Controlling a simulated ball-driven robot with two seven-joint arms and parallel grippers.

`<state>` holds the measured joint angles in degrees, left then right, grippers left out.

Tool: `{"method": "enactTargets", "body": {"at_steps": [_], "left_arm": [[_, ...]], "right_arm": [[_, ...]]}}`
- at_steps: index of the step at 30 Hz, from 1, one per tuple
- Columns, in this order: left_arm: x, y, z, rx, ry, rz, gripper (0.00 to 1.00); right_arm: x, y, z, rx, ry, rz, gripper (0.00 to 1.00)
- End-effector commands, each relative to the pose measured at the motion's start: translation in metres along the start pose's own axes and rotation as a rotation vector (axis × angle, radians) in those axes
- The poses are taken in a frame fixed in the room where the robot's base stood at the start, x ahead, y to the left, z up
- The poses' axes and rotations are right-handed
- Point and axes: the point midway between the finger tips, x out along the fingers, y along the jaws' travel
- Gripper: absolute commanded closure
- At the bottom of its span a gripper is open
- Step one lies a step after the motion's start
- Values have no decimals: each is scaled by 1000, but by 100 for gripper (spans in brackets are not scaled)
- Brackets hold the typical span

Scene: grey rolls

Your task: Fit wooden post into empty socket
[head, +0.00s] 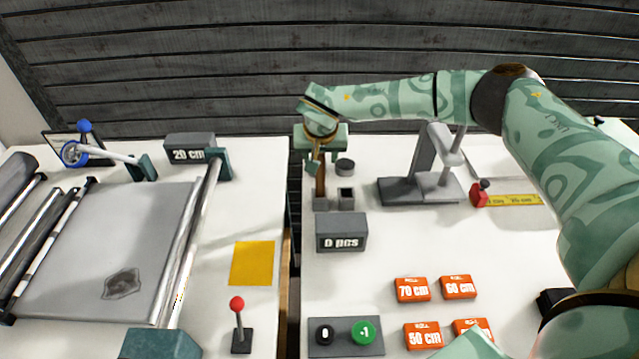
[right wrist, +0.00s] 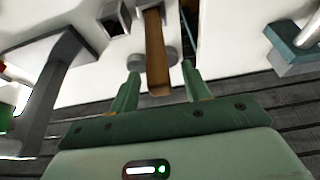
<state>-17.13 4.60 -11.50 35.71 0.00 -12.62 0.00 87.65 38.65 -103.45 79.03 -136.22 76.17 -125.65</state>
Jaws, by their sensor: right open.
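The brown wooden post (head: 320,182) stands roughly upright, its lower end at the left grey socket block (head: 321,205). How deep it sits I cannot tell. The right socket block (head: 346,198) shows a dark, empty opening, also visible in the right wrist view (right wrist: 116,19). My right gripper (head: 313,168) is above the sockets, pointing down. In the right wrist view its open fingers (right wrist: 161,75) are on either side of the post (right wrist: 157,52), with gaps visible and no grip on it. My left gripper is not in view.
A grey round piece (head: 345,167) lies just behind the sockets. The "0 pcs" block (head: 342,232) stands in front. A grey stand (head: 420,185) is to the right. A gap separates this table from the left table with the rolls (head: 40,225).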

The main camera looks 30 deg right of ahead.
Motion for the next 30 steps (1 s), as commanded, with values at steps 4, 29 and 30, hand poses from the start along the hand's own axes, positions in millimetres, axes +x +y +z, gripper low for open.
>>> {"method": "enactTargets", "body": {"at_steps": [4, 29, 30], "left_arm": [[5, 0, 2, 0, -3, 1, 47], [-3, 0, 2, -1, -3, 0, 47], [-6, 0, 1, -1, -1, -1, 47]], "right_arm": [[13, 0, 0, 0, 1, -1, 53], [-12, 0, -11, 0, 5, -2, 100], [-21, 0, -15, 0, 6, -3, 100]]}}
